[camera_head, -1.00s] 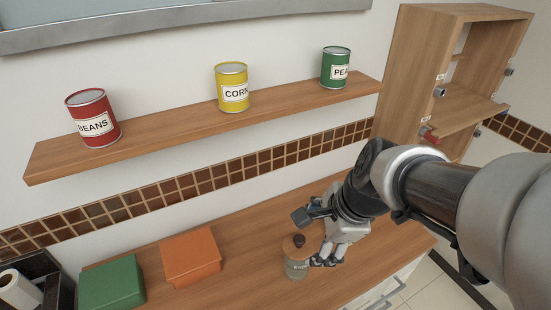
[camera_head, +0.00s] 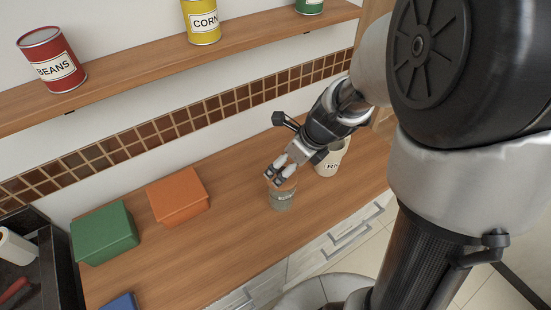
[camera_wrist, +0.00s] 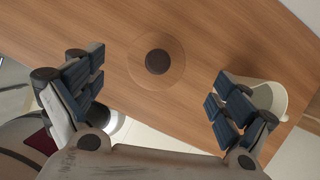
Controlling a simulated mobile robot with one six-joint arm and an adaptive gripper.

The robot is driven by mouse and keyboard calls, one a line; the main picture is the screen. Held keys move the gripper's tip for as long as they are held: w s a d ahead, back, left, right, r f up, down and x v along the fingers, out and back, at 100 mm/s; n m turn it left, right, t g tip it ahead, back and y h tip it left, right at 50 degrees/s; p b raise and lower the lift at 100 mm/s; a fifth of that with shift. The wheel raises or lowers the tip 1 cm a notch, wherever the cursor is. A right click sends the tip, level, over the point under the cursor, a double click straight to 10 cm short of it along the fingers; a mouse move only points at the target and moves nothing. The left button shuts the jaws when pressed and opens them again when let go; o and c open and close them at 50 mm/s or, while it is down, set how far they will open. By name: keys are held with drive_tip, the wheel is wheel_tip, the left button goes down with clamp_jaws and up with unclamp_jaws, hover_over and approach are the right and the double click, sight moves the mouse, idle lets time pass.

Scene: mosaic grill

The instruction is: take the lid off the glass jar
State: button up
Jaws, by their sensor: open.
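The glass jar (camera_head: 281,199) stands on the wooden counter, its clear body showing below my gripper in the head view. In the wrist view the gripper (camera_wrist: 160,82) has clear gaps between both fingers and the lid.
A white labelled cup (camera_head: 331,160) stands close to the right of the jar, near my right finger in the wrist view. An orange box (camera_head: 178,197) and a green box (camera_head: 104,233) are to the left. Cans stand on the shelf (camera_head: 130,75) behind.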

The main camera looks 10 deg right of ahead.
sight(282, 170)
drive_tip(key=b+x, duration=0.3)
drive_tip(key=x, duration=0.3)
drive_tip(key=shift+a, duration=0.15)
drive_tip(key=shift+r, duration=0.1)
drive_tip(key=shift+c, duration=0.2)
drive_tip(key=c, duration=1)
